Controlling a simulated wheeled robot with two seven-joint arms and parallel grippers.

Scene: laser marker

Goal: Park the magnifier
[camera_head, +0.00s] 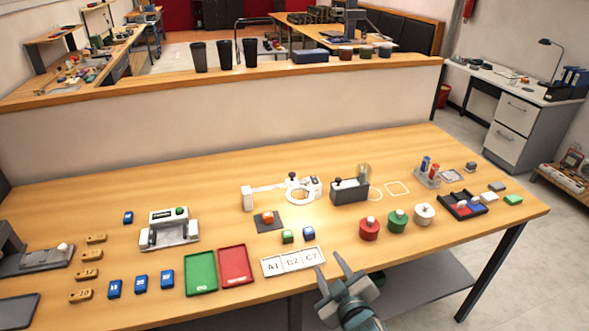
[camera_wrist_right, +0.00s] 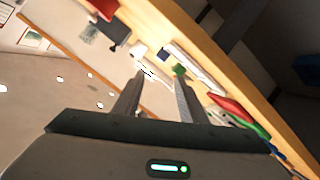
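The magnifier (camera_head: 302,190) is a white ring with a dark knob on a white arm. The arm (camera_head: 268,188) runs left to a white post (camera_head: 247,198) near the middle of the table. The ring lies over or beside a small white part; I cannot tell if they touch. My right gripper (camera_head: 330,262) is open and empty at the table's front edge, apart from the magnifier and in front of it to the right. In the right wrist view its two fingers (camera_wrist_right: 158,83) are spread with nothing held between them. My left gripper is not in view.
A dark box with a glass bulb (camera_head: 350,190) stands just right of the ring. Outlined circle and square marks lie beyond.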

